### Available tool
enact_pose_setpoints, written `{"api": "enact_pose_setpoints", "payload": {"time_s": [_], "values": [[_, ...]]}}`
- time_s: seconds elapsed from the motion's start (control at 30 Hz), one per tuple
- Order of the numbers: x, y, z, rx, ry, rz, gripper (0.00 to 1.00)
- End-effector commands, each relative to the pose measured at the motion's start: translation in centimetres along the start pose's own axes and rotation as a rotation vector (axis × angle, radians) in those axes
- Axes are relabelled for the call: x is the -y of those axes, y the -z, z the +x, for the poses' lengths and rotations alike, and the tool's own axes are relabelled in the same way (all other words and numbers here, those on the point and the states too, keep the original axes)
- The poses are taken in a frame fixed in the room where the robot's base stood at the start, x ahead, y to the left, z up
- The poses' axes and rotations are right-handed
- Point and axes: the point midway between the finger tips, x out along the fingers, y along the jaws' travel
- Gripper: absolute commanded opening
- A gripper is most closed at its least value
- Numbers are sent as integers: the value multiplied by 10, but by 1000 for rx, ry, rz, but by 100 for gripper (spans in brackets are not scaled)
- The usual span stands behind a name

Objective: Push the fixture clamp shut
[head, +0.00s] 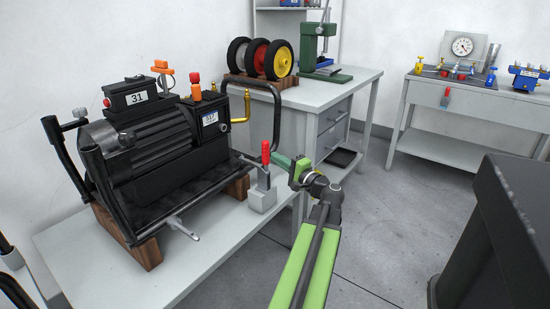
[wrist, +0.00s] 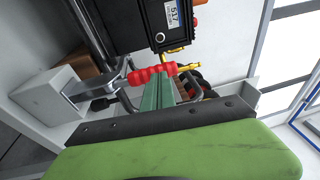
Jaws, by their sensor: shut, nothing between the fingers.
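The fixture clamp is a small grey toggle clamp with a red handle (head: 265,152), mounted on a light grey block (head: 262,198) at the table's front right corner. Its handle stands roughly upright in the head view. My gripper (head: 279,160) is shut and empty, its green fingers just right of the red handle. In the wrist view the red handle (wrist: 152,75) lies across the tips of my green fingers (wrist: 160,92), at or very near contact; I cannot tell which. The block (wrist: 48,98) shows at left there, with the clamp's metal arm (wrist: 110,82) between.
A black motor unit (head: 160,140) on wooden supports fills the table (head: 90,257) left of the clamp. Its bent black tube (head: 277,110) rises behind the clamp. A grey cabinet (head: 340,88) with wheels and a green press stands behind.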

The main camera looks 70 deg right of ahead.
Motion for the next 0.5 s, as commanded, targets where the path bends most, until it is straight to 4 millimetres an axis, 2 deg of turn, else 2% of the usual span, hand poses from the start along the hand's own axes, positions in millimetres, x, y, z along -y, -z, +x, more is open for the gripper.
{"api": "enact_pose_setpoints", "payload": {"time_s": [0.03, 0.1, 0.3, 0.5], "values": [[2, -7, -12, 4, 0, -1, 0], [4, -4, -35, -2, 0, -1, 0], [10, -6, -82, 3, -1, -1, 0], [12, -8, -105, 8, -1, 0, 0]]}}
